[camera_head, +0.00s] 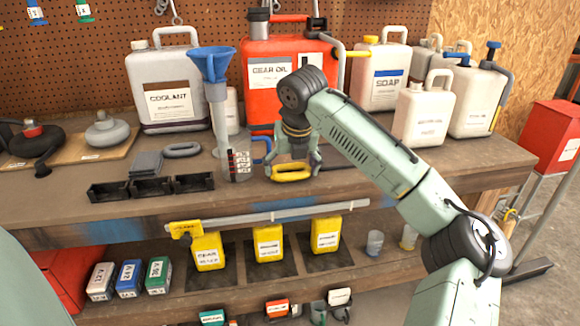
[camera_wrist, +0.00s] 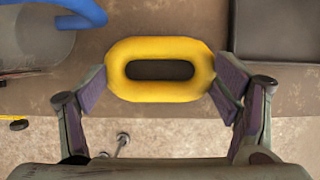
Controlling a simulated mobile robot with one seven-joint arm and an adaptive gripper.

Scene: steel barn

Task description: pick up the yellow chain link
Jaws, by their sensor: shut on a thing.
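The yellow chain link (camera_head: 291,172) is an oblong ring near the front edge of the workbench in the head view. In the wrist view the yellow chain link (camera_wrist: 160,92) lies crosswise between the two fingers. My gripper (camera_head: 293,165) points down over it, and its fingers are shut on the link's two ends. In the wrist view my gripper (camera_wrist: 160,88) has purple-lined pads at the left and right ends of the link. I cannot tell whether the link touches the bench top.
A measuring jug (camera_head: 238,165) with a blue handle stands close left of my gripper. The red gear oil can (camera_head: 270,97) stands behind. A grey link (camera_head: 182,150) and black bins (camera_head: 150,188) lie left.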

